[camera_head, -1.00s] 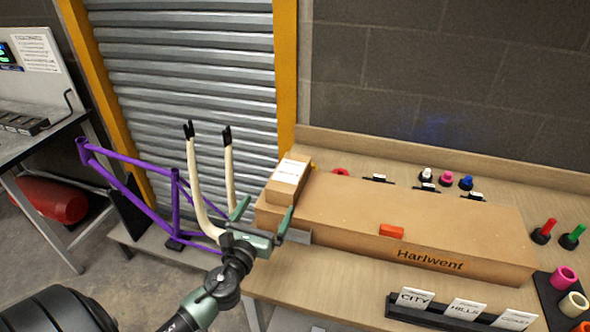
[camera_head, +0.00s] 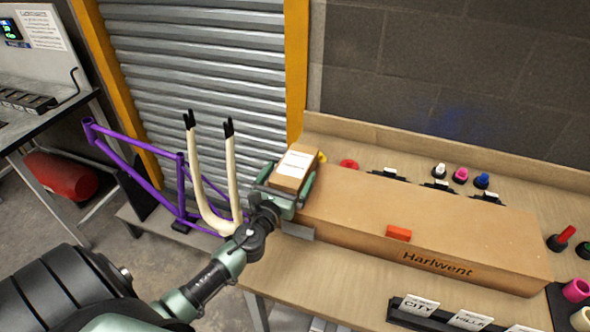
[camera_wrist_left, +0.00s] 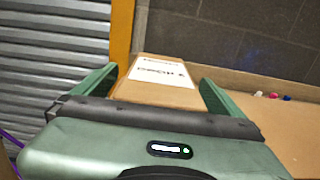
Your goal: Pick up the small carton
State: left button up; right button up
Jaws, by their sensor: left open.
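The small carton (camera_head: 295,167) is a brown box with a white label on top. It sits at the left end of the long brown box marked Harlwent (camera_head: 430,222). My left gripper (camera_head: 289,182) is open, with one finger on each side of the small carton. In the left wrist view the small carton (camera_wrist_left: 160,80) lies between the two green fingers of my left gripper (camera_wrist_left: 158,88). A gap shows beside the right finger; contact on the left side is hard to tell. The lower part of the carton is hidden by the gripper. My right gripper is not in view.
A red-orange block (camera_head: 398,233) lies on the long box. A purple frame (camera_head: 182,185) and a cream fork (camera_head: 206,180) stand to the left, close to my arm. A label holder (camera_head: 440,314) stands at the bench front. Several coloured plugs line the back.

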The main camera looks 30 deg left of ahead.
pick_arm(q)
jog(key=x, duration=0.2)
jog(key=shift+w, duration=0.35)
jog(key=shift+s, duration=0.1)
jog(key=c, duration=1.9)
jog(key=shift+r, duration=0.1)
jog(key=shift+c, duration=0.3)
